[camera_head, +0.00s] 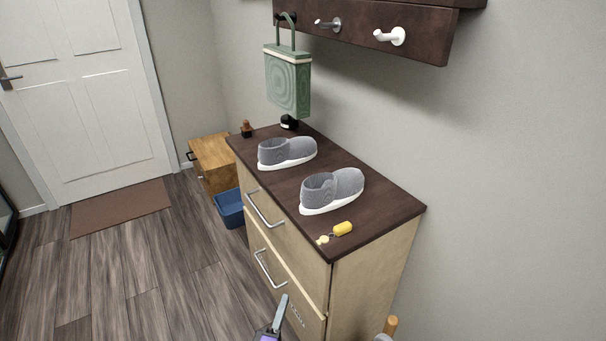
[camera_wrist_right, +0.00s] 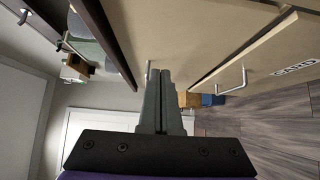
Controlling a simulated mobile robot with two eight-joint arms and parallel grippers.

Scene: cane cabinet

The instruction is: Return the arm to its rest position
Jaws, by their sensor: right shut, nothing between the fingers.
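My right gripper (camera_head: 280,312) shows at the bottom of the head view, low in front of the cabinet's drawers. Its two grey fingers (camera_wrist_right: 158,100) lie together in the right wrist view, shut and empty. The cabinet (camera_head: 372,283) has a dark top and pale drawers with metal bar handles. The gripper looks apart from the handles, though the exact gap is hard to tell. My left gripper is not in the head view.
Two grey shoes (camera_head: 287,152) (camera_head: 332,190) and a yellow key fob (camera_head: 342,229) rest on the cabinet top. A green bag (camera_head: 288,82) hangs from a hook. A blue bin (camera_head: 230,208) and small wooden cabinet (camera_head: 213,158) stand beyond.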

